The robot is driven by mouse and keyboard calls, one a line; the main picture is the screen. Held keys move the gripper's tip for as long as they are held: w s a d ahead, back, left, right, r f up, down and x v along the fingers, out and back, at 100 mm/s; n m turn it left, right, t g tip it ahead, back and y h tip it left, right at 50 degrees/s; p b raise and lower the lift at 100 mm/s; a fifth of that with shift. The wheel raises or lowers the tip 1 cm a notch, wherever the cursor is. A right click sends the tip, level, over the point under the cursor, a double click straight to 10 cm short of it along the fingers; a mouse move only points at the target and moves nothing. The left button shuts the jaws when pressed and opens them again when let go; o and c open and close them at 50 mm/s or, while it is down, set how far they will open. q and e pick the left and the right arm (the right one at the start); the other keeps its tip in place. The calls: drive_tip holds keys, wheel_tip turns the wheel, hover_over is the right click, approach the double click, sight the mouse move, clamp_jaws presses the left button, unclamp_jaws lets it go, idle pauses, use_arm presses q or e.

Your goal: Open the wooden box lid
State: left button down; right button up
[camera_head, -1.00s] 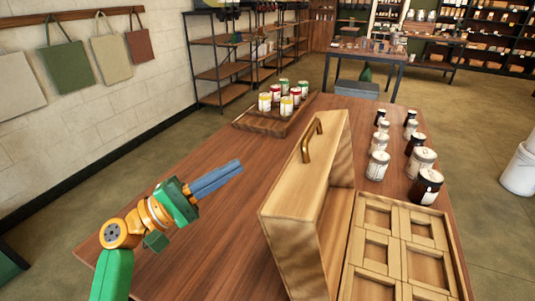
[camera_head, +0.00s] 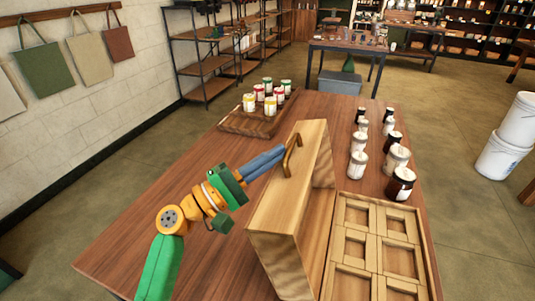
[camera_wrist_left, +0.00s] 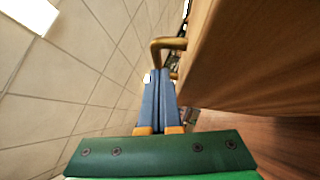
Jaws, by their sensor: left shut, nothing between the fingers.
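The wooden box lid (camera_head: 277,205) stands up on the left side of the wooden box (camera_head: 428,262), whose divided compartments lie open to view. A brass handle (camera_head: 292,156) is on the lid's outer face; it also shows in the wrist view (camera_wrist_left: 158,44). My left gripper (camera_head: 281,152) is shut and empty, with its blue fingers right beside the handle. In the wrist view the shut fingers (camera_wrist_left: 160,72) point toward the handle, just below it in the picture. I cannot tell if they touch it. My right gripper is not in view.
Several jars (camera_head: 358,163) stand in rows behind the box. A wooden tray (camera_head: 236,123) with several cans is at the table's far left. The table's left part (camera_head: 165,195) is clear. White buckets (camera_head: 499,157) stand on the floor at right.

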sight(288, 157)
use_arm(q)
drive_tip(key=d+r+p, duration=0.1)
drive_tip(key=s+d+r+m+g+p, duration=0.1)
drive_tip(key=p, duration=0.1)
drive_tip(key=d+r+m+p, duration=0.1)
drive_tip(key=d+p, duration=0.1)
drive_tip(key=shift+s+g+y, duration=0.15)
drive_tip(key=shift+g+y, duration=0.15)
drive_tip(key=shift+g, duration=0.1)
drive_tip(key=shift+s+d+f, duration=0.1)
drive_tip(key=shift+d+f, duration=0.05)
drive_tip(key=shift+d, duration=0.2)
drive_tip(key=shift+f, duration=0.15)
